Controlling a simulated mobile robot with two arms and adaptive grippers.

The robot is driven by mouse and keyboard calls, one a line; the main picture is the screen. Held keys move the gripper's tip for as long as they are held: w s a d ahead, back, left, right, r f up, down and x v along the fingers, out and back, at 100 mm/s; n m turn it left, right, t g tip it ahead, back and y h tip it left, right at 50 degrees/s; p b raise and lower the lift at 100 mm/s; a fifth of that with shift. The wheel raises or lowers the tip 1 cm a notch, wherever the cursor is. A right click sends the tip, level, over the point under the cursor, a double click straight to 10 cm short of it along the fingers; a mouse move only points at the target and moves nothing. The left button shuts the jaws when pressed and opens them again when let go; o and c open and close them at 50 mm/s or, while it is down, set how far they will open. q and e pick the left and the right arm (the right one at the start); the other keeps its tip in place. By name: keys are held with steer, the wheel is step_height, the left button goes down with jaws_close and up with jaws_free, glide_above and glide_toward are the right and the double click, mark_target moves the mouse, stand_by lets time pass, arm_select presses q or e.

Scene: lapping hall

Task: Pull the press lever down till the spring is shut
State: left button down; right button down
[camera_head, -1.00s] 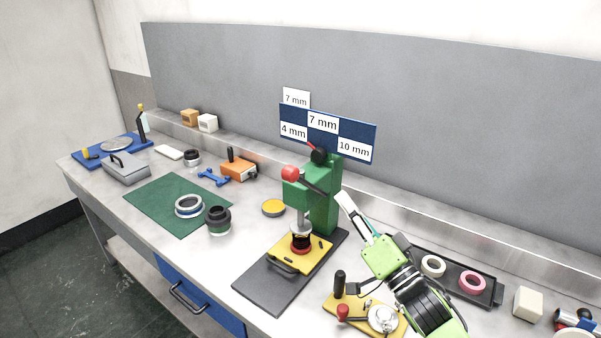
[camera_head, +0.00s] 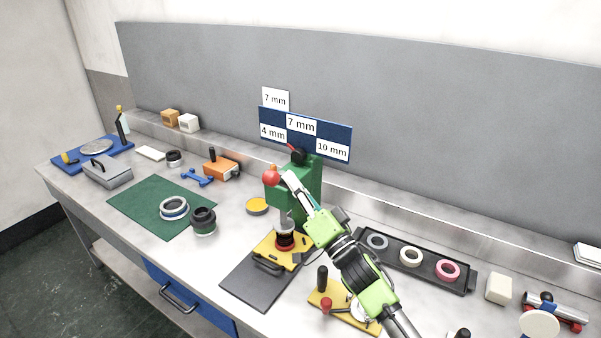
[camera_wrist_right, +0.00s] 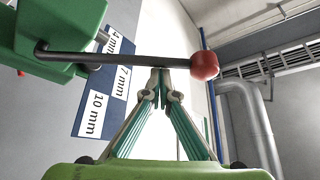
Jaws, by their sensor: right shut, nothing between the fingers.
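The green arbor press (camera_head: 309,182) stands on a dark base plate on the bench. Its lever ends in a red ball (camera_head: 271,177), which sits high at the press's left front. In the wrist view the dark lever rod (camera_wrist_right: 115,59) runs level to the red ball (camera_wrist_right: 204,66). My right gripper (camera_head: 287,177) is shut and empty, its fingertips right at the rod beside the ball. In the wrist view the tips (camera_wrist_right: 161,76) meet the rod's line; contact is unclear. Under the ram, a dark part with a red ring (camera_head: 285,241) sits on a yellow plate; the spring's state is too small to tell.
A blue board with mm labels (camera_head: 305,134) stands behind the press. A black tray (camera_head: 391,267) with rings and a yellow fixture (camera_head: 318,299) lie to the right, near my arm.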

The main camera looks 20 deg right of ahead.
arm_select(q)
steer(key=shift+s, duration=0.35)
arm_select(e)
steer(key=shift+f, duration=0.15)
arm_select(q)
steer(key=shift+f, duration=0.1)
